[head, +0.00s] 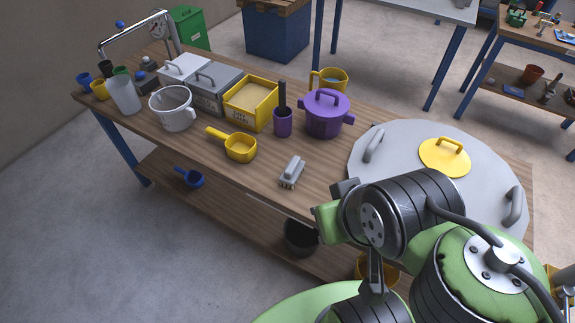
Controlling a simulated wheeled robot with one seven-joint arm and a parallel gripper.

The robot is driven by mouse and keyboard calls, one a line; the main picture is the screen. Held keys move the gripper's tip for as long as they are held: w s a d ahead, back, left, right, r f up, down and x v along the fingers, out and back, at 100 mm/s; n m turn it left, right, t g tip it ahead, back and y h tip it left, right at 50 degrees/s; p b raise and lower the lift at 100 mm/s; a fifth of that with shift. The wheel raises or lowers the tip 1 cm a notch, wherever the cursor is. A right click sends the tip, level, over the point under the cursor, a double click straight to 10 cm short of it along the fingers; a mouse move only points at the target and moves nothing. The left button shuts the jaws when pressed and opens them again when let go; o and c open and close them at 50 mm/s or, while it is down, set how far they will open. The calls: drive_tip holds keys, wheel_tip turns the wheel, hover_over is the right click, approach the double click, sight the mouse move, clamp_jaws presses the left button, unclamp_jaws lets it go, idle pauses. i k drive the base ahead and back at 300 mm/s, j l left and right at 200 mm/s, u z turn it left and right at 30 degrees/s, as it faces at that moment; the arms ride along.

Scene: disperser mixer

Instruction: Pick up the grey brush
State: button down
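The grey brush (292,172) lies on the wooden table near its front edge, with its handle on top. It sits between the yellow saucepan and the large grey round lid. My arm is at the lower right, in front of the table. My gripper's fingertips cannot be made out; the arm's end is seen only as dark and green links to the right of the brush. Nothing covers the brush.
A yellow saucepan (240,146), a purple cup (283,123) and a purple pot (326,116) stand behind the brush. A large grey lid (400,150) lies to the right. The tabletop (262,182) left of the brush is clear.

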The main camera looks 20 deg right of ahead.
sight(293, 170)
drive_tip(key=z, duration=1.35)
drive_tip(key=u, duration=1.25)
drive_tip(key=i+j+z, duration=0.1)
drive_tip(key=j, duration=0.2)
drive_tip(key=i+j, duration=0.25)
drive_tip(key=i+j+z, duration=0.15)
drive_tip(key=j, duration=0.2)
drive_tip(key=i+j, duration=0.15)
drive_tip(key=j, duration=0.2)
drive_tip(key=i+j+z, duration=0.15)
drive_tip(key=j, duration=0.15)
drive_tip(key=i+j, duration=0.1)
drive_tip(key=j, duration=0.25)
drive_tip(key=z, duration=0.05)
